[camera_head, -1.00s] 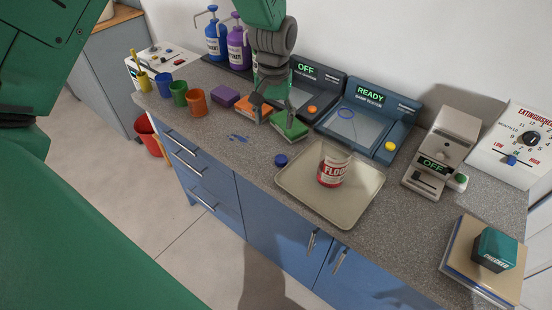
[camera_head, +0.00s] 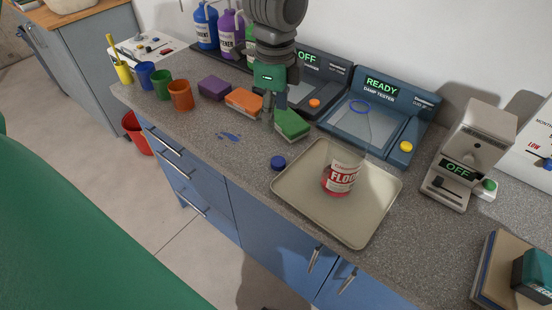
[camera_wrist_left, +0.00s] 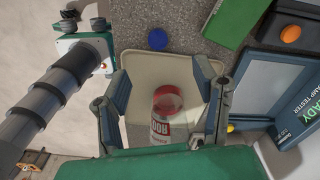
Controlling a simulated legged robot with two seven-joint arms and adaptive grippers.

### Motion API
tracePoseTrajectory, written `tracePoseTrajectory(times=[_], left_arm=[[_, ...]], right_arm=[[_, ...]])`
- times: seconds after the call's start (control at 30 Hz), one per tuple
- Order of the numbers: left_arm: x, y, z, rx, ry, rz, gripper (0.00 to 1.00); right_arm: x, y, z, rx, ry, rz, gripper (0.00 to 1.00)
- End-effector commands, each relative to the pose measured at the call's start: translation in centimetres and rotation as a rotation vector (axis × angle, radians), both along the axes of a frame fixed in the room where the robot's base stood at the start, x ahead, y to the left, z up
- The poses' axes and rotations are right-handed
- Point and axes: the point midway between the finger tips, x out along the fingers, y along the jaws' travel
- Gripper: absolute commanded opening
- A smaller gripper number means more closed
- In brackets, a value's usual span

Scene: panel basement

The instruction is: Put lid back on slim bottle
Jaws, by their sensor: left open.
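The slim bottle (camera_head: 340,178), clear above with a red and white FLOOR label, stands upright on the beige tray (camera_head: 300,207). It also shows in the left wrist view (camera_wrist_left: 161,125). The blue lid (camera_head: 278,163) lies on the counter just left of the tray, apart from the bottle; the left wrist view shows it too (camera_wrist_left: 157,39). My left gripper (camera_head: 277,108) points down, seen nearly edge-on before the green sponge. In its wrist view the jaws (camera_wrist_left: 165,85) are open and empty. What looks like my other gripper (camera_wrist_left: 100,46) shows at the left there; its jaws are unclear.
A green sponge (camera_head: 292,125), orange sponge (camera_head: 243,102) and purple block (camera_head: 214,88) lie behind the lid. The damp tester (camera_head: 375,122) stands behind the tray, a grey OFF device (camera_head: 470,155) to the right. Cups line the left. Counter front of the lid is clear.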

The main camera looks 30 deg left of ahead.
Motion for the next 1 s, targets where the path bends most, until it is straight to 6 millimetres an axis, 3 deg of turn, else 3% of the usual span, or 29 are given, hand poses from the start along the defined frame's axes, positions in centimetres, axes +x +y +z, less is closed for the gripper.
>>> tracePoseTrajectory(times=[0.13,0.53,0.83,1.0], left_arm=[[-0.4,-0.5,0.0,0.005,-0.002,-0.091,0.55],[-0.3,0.5,-0.7,-0.005,0.0,-0.098,0.55],[-0.4,0.0,-6.2,0.001,0.002,-0.099,0.55],[-0.4,-0.3,-8.2,0.003,0.0,-0.097,0.55]], right_arm=[[0.0,0.0,-0.4,-0.001,0.0,-0.001,0.78],[0.0,-0.1,-0.4,-0.001,0.001,-0.001,0.78],[0.0,0.0,-1.0,0.0,0.001,-0.001,0.78],[0.0,-0.1,-1.2,-0.001,0.0,-0.001,0.78]])
